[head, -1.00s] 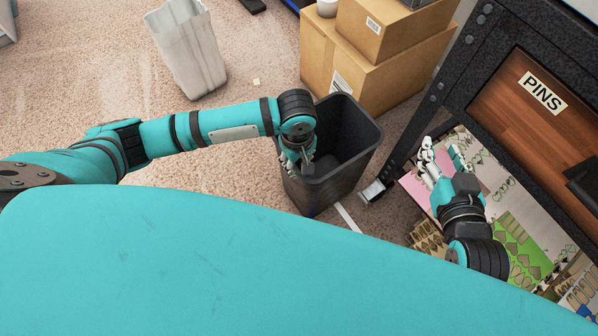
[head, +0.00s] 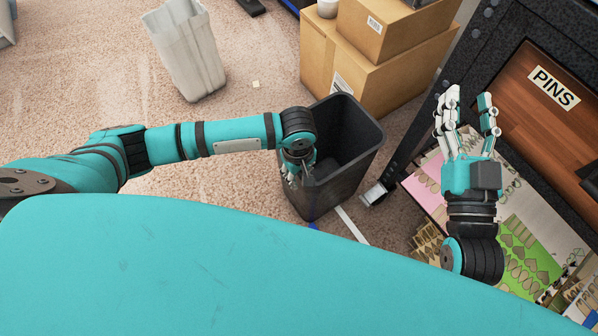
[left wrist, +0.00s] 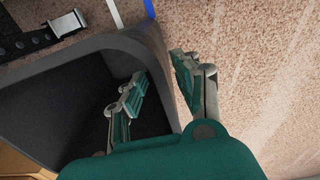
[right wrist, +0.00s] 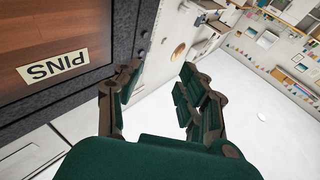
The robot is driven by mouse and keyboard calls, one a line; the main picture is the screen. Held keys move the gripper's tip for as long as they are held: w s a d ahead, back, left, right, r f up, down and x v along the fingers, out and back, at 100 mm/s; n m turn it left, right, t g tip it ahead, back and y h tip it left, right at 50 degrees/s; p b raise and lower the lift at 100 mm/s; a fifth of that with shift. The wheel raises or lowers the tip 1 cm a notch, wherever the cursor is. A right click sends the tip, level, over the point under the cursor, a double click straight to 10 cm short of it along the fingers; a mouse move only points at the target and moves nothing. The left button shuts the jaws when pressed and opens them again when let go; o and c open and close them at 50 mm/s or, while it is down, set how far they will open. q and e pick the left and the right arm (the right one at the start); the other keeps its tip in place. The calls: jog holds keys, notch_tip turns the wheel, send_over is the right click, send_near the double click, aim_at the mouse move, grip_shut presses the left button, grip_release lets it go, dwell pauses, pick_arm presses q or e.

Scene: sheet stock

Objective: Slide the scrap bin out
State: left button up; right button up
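The scrap bin is a dark grey, open-topped bin (head: 354,172) on the carpet in the middle of the head view, beside the black metal frame. It looks empty. My left gripper (head: 298,168) is at its left rim. In the left wrist view (left wrist: 158,78) the fingers are apart and straddle the bin's rim (left wrist: 152,42), one inside and one outside. Some gap shows; firm contact cannot be told. My right gripper (head: 468,108) is open and empty in front of the black frame; it also shows in the right wrist view (right wrist: 157,78).
Cardboard boxes (head: 352,75) stand behind the bin. A pale bin (head: 187,55) stands far left. A black frame with a PINS label (head: 553,86) and a shelf of sheet stock (head: 530,250) are at right. White tape (head: 350,222) lies by the bin.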

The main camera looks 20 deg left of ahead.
pick_arm(q)
grip_shut()
jog(key=shift+s, duration=0.1)
pick_arm(e)
jog(key=shift+f, duration=0.15)
